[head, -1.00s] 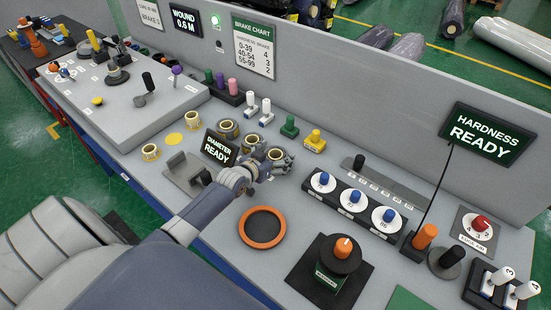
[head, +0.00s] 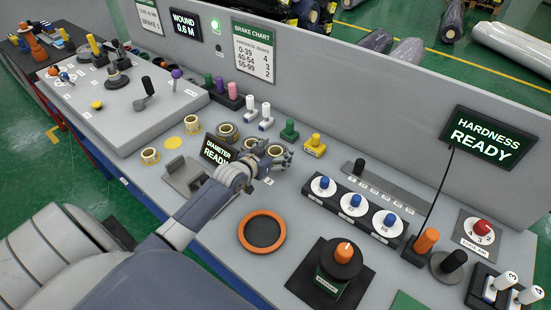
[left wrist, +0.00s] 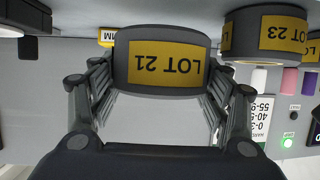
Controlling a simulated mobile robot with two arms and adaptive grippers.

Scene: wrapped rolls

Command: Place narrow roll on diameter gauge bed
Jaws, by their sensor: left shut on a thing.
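My left gripper (head: 279,157) reaches over the middle of the bench and is shut on a dark roll with a yellow label reading LOT 21 (left wrist: 162,62). In the left wrist view the roll sits between the fingertips, and its label appears upside down. In the head view the fingers partly cover this roll (head: 275,150). The diameter gauge bed (head: 183,178) is a grey cradle to the left of the gripper, beside the DIAMETER READY display (head: 216,152). No roll lies on it. My right gripper is out of view.
Another roll, LOT 23 (left wrist: 268,35), stands close beside the held one. An orange-rimmed ring (head: 262,231) lies in front. A row of blue-knobbed dials (head: 354,205) stands at the right.

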